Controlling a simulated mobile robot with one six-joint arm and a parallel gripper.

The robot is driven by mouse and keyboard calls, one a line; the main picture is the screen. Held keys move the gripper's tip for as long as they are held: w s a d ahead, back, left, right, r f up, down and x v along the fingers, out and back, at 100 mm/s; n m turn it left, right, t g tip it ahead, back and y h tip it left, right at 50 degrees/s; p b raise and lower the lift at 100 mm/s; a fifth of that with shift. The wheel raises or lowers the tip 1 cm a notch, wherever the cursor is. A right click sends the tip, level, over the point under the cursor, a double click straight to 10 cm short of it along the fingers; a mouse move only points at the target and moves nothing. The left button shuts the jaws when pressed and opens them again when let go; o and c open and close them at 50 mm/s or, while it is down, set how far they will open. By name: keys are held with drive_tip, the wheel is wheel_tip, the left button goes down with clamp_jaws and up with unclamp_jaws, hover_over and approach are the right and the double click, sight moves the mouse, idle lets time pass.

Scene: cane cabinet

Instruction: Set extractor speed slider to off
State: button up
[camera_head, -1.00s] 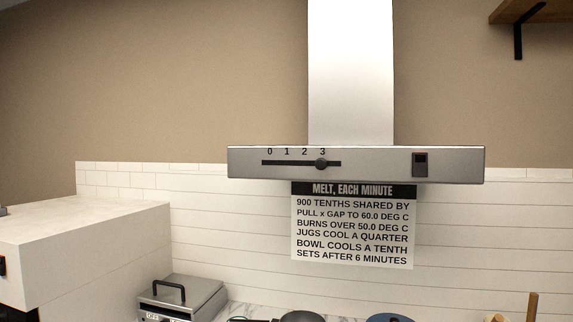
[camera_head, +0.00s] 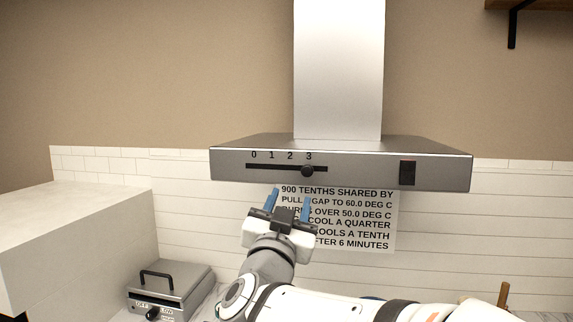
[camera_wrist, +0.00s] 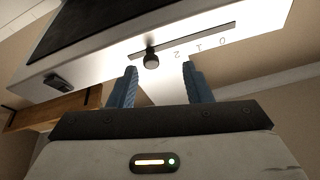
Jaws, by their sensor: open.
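The extractor hood (camera_head: 350,172) has a dark horizontal slider slot (camera_head: 270,167) on the left of its front face, with the marks 0, 1, 2, 3 above it. The round black slider knob (camera_head: 307,171) sits below the 3, at the right part of the slot. In the wrist view the knob (camera_wrist: 151,60) shows ahead, between the lines of the two fingers and nearer the left one. My gripper (camera_head: 288,201) is open and empty, with blue fingers pointing up, just below the hood and apart from the knob. It also shows in the wrist view (camera_wrist: 160,85).
A dark switch (camera_head: 407,172) is on the right of the hood front. A printed sign (camera_head: 370,220) on the tiled wall is partly hidden by my gripper. A grey press with a handle (camera_head: 170,287) stands lower left beside a white block (camera_head: 80,235).

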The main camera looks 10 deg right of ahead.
sight(305, 173)
drive_tip(key=shift+m+h, duration=0.7)
drive_tip(key=shift+h, duration=0.2)
drive_tip(key=p+x, duration=0.1)
drive_tip(key=x, duration=0.1)
drive_tip(key=p+x, duration=0.1)
drive_tip(key=x, duration=0.1)
drive_tip(key=s+r+p+x, duration=0.1)
drive_tip(key=x, duration=0.2)
drive_tip(key=shift+w+d, duration=0.15)
drive_tip(key=shift+d, duration=0.35)
drive_tip(key=shift+w+d+r, duration=0.1)
drive_tip(key=shift+w+d, duration=0.1)
drive_tip(key=shift+w, duration=0.25)
clamp_jaws()
